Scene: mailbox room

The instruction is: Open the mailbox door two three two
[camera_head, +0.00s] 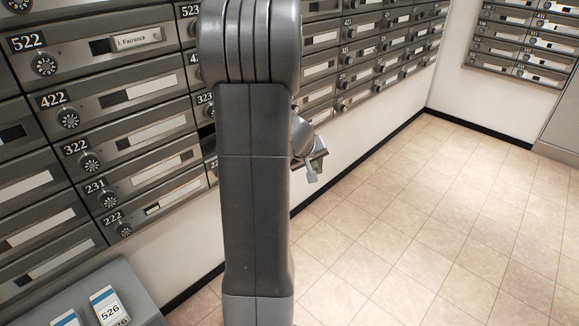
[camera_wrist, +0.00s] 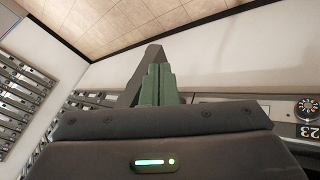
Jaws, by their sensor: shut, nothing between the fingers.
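A wall of grey metal mailboxes fills the left of the head view, each with a round dial and number plate. I read 522, 422, 322, 231 (camera_head: 150,180) and 222 down one column. I cannot read a 232 plate; my arm hides part of the doors beside this column. My gripper (camera_head: 312,172) shows partly past my arm's right side, near the lower mailboxes. In the wrist view my gripper (camera_wrist: 158,85) has its greenish fingers together and empty. A mailbox dial (camera_wrist: 307,107) is at the right edge there, beside a plate partly reading 23.
A grey bin or ledge (camera_head: 105,285) with cards, one marked 526, stands at lower left. The tiled floor (camera_head: 430,230) is clear on the right. More mailboxes (camera_head: 525,45) hang on the far wall. White wall lies below the mailboxes.

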